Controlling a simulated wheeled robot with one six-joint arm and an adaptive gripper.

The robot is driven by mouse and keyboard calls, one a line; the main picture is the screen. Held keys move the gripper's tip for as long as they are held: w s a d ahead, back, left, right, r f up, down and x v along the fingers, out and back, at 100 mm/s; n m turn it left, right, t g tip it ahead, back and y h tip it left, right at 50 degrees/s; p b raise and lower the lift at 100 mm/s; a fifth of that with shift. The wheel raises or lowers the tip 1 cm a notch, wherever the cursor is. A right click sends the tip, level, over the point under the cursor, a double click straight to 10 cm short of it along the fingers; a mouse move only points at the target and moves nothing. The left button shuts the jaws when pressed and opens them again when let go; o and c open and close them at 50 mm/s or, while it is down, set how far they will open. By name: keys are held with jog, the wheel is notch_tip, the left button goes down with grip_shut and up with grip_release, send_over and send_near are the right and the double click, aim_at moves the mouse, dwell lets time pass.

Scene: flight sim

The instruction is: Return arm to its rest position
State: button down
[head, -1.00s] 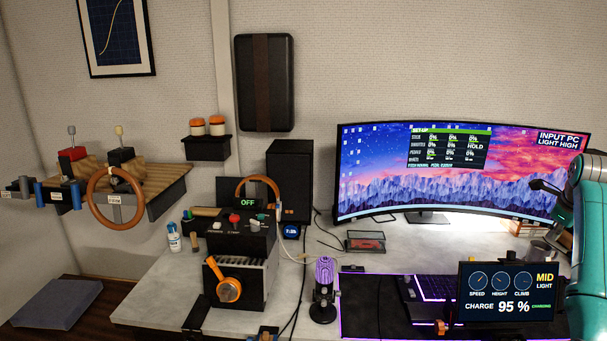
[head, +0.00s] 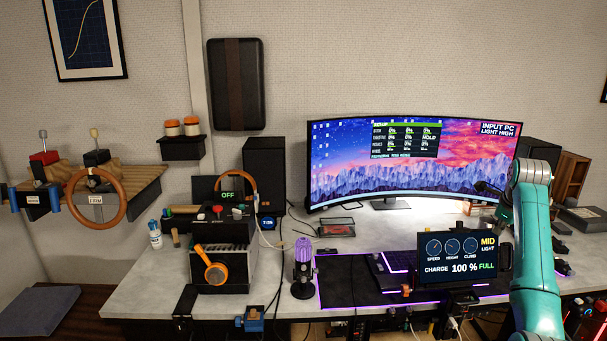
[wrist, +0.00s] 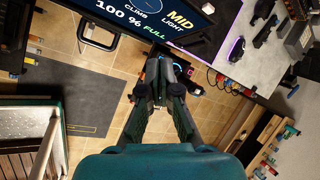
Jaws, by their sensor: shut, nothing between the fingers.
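My teal arm (head: 535,265) stands at the right of the head view, in front of the desk's right part. In the wrist view my gripper (wrist: 160,80) is shut with nothing between its fingers. It is over the tiled floor, clear of the desk edge, and touches nothing that I can see. In the head view a dark part shows left of the upper arm, but I cannot make out the fingers there.
A small status display (head: 458,259) stands just left of my arm and reads 100 % FULL. A curved monitor (head: 400,165), microphone (head: 302,268) and control box (head: 222,245) stand on the desk (head: 140,285). Boxes and dark gear lie right of my arm.

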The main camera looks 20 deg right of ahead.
jog(key=a+f+n+t, duration=0.1)
jog(key=a+f+n, duration=0.1)
jog(key=a+f, duration=0.45)
jog(key=w+a+f+n, duration=0.1)
jog(key=a+f+n, duration=0.2)
jog(key=f, duration=0.7)
jog(key=a+f+n+t, duration=0.1)
jog(key=a+f+n, duration=0.1)
jog(key=a+f, duration=0.45)
jog(key=s+a+f+n+t, duration=0.1)
jog(key=s+a+f+n, duration=0.4)
jog(key=a+f, duration=0.4)
jog(key=s+a+f+n+t, duration=0.2)
jog(key=s+a+f+n, duration=0.1)
jog(key=s+a+f, duration=0.5)
jog(key=s+a+r+n+t+y, duration=0.15)
jog(key=s+a+n, duration=0.25)
jog(key=s+a, duration=0.55)
jog(key=s+a+f+n+t, duration=0.15)
jog(key=s+a+n, duration=0.45)
jog(key=s, duration=0.6)
jog(key=s+a+r+n+t+y, duration=0.1)
jog(key=s+a+r+n, duration=0.2)
jog(key=s+r, duration=0.6)
jog(key=s+a+r+n+t+y, duration=0.1)
jog(key=s+a+r+n, duration=0.3)
jog(key=s+r, duration=0.5)
jog(key=shift+s+a+r+t, duration=0.15)
jog(key=shift+r+t, duration=0.15)
jog(key=shift+r, duration=0.25)
